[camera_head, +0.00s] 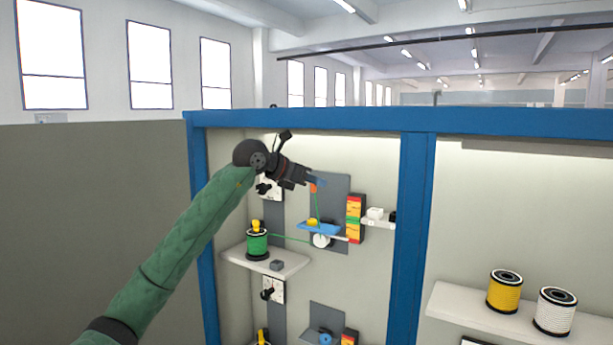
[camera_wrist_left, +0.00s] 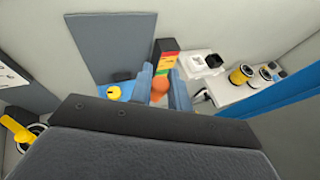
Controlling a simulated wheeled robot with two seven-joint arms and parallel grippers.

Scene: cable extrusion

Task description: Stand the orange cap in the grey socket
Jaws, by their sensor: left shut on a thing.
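My left gripper (camera_head: 319,183) reaches in from the left in the head view, in front of a dark grey panel. It is shut on the orange cap (camera_head: 313,189). In the left wrist view the orange cap (camera_wrist_left: 160,88) sits between the two blue fingers. A small grey piece (camera_head: 277,264), which looks like the grey socket, lies on the white shelf (camera_head: 292,268) below the gripper, to the right of a green spool. The gripper is well above it and apart from it. I cannot make out this piece in the left wrist view. My right gripper is not in view.
The green spool (camera_head: 257,243) feeds a green cable toward a blue bracket (camera_head: 318,228) with a yellow knob. A red, yellow and green stack (camera_head: 355,218) stands beside it. A blue post (camera_head: 411,230) bounds the bay on the right. Yellow and white spools stand beyond it.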

